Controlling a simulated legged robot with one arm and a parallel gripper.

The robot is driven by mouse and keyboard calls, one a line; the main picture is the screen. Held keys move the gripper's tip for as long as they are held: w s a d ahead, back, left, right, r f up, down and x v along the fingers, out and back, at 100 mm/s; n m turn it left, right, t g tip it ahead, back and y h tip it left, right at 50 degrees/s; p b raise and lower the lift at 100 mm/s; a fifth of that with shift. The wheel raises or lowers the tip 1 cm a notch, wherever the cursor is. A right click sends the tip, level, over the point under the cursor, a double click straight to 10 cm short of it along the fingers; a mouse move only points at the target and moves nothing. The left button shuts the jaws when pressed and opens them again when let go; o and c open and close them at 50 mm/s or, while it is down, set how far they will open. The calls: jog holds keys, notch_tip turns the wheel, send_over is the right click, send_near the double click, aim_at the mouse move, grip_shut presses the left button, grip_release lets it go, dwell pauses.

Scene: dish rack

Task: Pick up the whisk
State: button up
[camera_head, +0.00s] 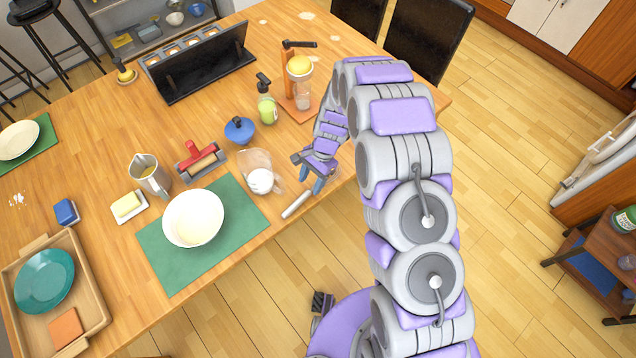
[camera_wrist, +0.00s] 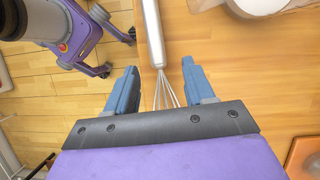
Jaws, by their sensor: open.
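The whisk has a pale metal handle (camera_head: 295,205) that lies at the table's edge, beside the green placemat. In the wrist view its handle (camera_wrist: 152,35) points toward the top and its thin wires (camera_wrist: 167,97) run down between my fingers. My gripper (camera_head: 319,184) is above the wire end of the whisk. In the wrist view my gripper (camera_wrist: 160,78) is open, with one blue finger on each side of the whisk. Neither finger visibly grips it. The far end of the wires is hidden behind my gripper body.
A clear jug (camera_head: 257,170) with white contents stands close to the left of my gripper. A white bowl (camera_head: 193,218) sits on a green placemat (camera_head: 158,262). A blue-lidded pot (camera_head: 239,130) and a spray bottle (camera_head: 266,103) stand farther back. Open floor lies beyond the table's edge.

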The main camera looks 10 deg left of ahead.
aim_at(308, 191)
jog(key=b+x, duration=0.1)
jog(key=x, duration=0.3)
jog(key=shift+s+f, duration=0.2)
jog(key=shift+f, duration=0.1)
jog(key=shift+c, duration=0.7)
grip_shut()
